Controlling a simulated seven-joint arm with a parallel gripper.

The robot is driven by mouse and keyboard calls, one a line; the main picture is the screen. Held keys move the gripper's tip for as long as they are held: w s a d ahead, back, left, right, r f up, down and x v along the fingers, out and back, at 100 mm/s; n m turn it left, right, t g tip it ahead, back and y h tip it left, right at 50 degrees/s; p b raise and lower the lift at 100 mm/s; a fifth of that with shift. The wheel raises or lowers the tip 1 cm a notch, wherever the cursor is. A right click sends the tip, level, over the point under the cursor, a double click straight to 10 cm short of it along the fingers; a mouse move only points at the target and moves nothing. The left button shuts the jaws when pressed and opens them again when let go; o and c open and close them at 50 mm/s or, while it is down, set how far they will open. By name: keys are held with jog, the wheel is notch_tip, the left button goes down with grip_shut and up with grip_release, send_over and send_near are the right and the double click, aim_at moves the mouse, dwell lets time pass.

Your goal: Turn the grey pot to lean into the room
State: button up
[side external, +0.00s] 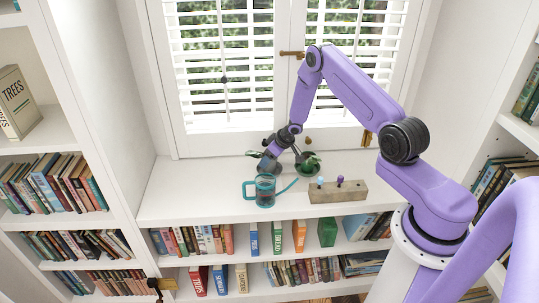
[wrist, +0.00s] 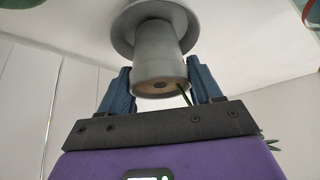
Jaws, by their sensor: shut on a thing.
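The grey pot (wrist: 160,60) stands on its grey saucer (wrist: 124,38) in the wrist view, with brown soil and a thin green stem at its mouth. My gripper (wrist: 160,78) has one blue finger on each side of the pot and is shut on it. In the side view the grey pot (side external: 268,168) is on the white sill at the window, with leaves at its top left. My gripper (side external: 277,150) reaches down to it, and the fingers are too small to make out there. Most of the plant is out of the wrist view.
A teal watering can (side external: 265,191) stands just in front of the pot, its spout pointing right. A dark green potted plant (side external: 307,169) stands close on the right. A wooden block (side external: 345,192) with pegs is at front right. The sill's left part is clear.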

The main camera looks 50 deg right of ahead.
jog(key=shift+f, duration=0.15)
jog(key=o, duration=1.5)
jog(key=v, duration=1.7)
jog(key=s+a+r+n+g+h, duration=0.15)
jog(key=s+a+r, duration=0.3)
jog(key=a, duration=0.45)
jog(key=s+a+r+n, duration=0.3)
jog(key=a+r, duration=0.3)
jog(key=a, duration=0.2)
jog(key=s+a+r+n, duration=0.1)
jog(key=s+a, duration=0.1)
jog(key=s, duration=0.2)
jog(key=s+a+r+n+g, duration=0.1)
jog(key=s+a, duration=0.1)
jog(key=s, duration=0.2)
jog(key=s+a+r+n+g, duration=0.1)
jog(key=s+a, duration=0.1)
jog(key=s, duration=0.2)
jog(key=shift+s+a+y, duration=0.15)
jog(key=shift+s+y, duration=0.2)
jog(key=s+n, duration=0.1)
jog(key=s, duration=0.3)
jog(key=s+r+n+g, duration=0.1)
jog(key=s, duration=0.3)
jog(key=s+n+g, duration=0.1)
jog(key=s, duration=0.3)
jog(key=shift+s+a+r, duration=0.15)
jog(key=shift+r, duration=0.25)
jog(key=shift+c, duration=0.3)
